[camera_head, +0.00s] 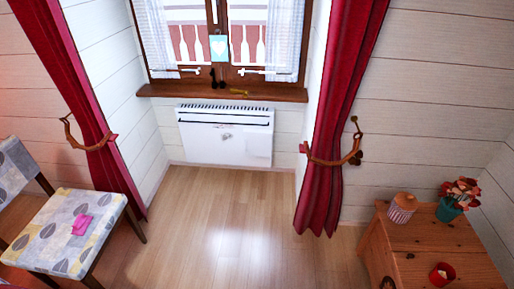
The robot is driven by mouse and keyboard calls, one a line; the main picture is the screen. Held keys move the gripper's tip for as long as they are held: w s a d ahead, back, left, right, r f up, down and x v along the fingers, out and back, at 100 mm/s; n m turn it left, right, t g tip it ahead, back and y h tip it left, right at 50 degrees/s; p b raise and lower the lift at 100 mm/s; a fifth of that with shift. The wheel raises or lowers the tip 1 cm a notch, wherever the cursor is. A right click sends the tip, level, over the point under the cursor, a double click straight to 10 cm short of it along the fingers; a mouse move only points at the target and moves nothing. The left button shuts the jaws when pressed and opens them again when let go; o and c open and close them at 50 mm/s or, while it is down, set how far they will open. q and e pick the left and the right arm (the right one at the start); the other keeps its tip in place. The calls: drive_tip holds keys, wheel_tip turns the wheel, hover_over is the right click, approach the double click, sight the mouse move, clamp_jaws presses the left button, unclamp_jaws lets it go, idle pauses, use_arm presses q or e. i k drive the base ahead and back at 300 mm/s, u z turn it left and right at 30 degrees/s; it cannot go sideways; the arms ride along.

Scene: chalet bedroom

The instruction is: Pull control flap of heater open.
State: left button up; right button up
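The heater (200,140) is a white wall panel with a dark slotted grille along its top edge. It is mounted under the window sill, in the recess at the back centre. Small grey marks show near the middle of its front. The control flap cannot be clearly made out at this distance, nor whether it is open or shut. Neither of my grippers is in the head view.
Wooden floor (225,215) lies clear before the heater. Red curtains hang left (75,85) and right (340,95) of the recess. A padded chair (50,235) stands at left. A wooden cabinet (430,250) with a jar (402,208) and flowerpot (449,210) stands at right.

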sight(256, 142)
drive_tip(key=u, duration=0.75)
drive_tip(key=i, duration=3.15)
drive_tip(key=z, duration=2.6)
